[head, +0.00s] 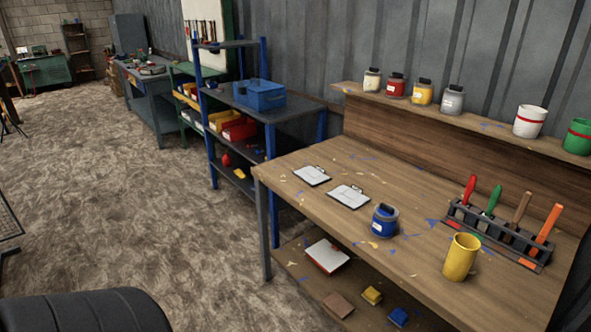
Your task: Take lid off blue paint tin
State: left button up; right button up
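The blue paint tin (384,222) stands upright on the wooden workbench (410,210), right of two small white clipboard-like plates. It has a white label on its side and a dark blue piece on top, which looks like its lid in place. Neither of my grippers shows in the head view, so where they are relative to the tin is not visible.
A yellow cup (461,258) and a rack (497,236) of coloured-handled tools stand right of the tin. Two white plates (348,196) lie left of it. Several tins, including a red one (396,86), line the back ledge. Bare floor (130,215) lies left.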

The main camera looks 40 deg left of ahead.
aim_at(383, 211)
jog(key=i+j+u, duration=0.15)
jog(key=j, duration=0.2)
jog(key=j+u, duration=0.2)
jog(key=j, duration=0.15)
jog(key=i+j+u, duration=0.35)
jog(key=j, duration=0.25)
